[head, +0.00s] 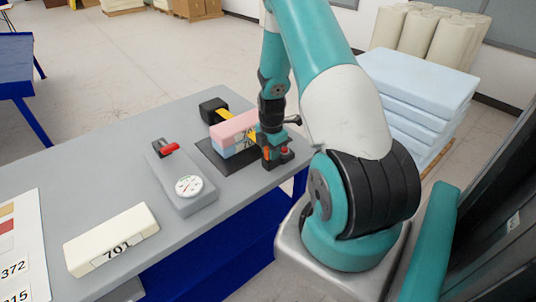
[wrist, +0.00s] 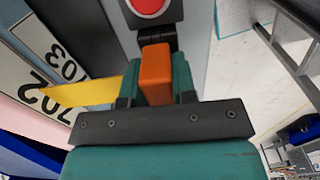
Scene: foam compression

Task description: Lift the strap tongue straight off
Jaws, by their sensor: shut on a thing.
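The orange strap tongue (wrist: 155,72) sits between the two teal fingers of my gripper (wrist: 154,88), which is shut on it. The yellow strap (wrist: 85,92) runs off to the left from beside the fingers. Just beyond the tongue is a black buckle (wrist: 153,20) with a red button (wrist: 151,6); whether the tongue is still inside it cannot be told. In the head view my gripper (head: 271,158) is at the right end of the pink foam block (head: 233,125), which lies on a blue block (head: 237,146). The yellow strap crosses the pink block, partly hidden.
A black strap housing (head: 212,109) stands behind the foam. A grey fixture with a dial gauge (head: 189,186) and red lever is to the left on the grey table (head: 110,130). A cream block (head: 112,240) lies in front. Pale blue foam sheets (head: 420,95) are stacked at right.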

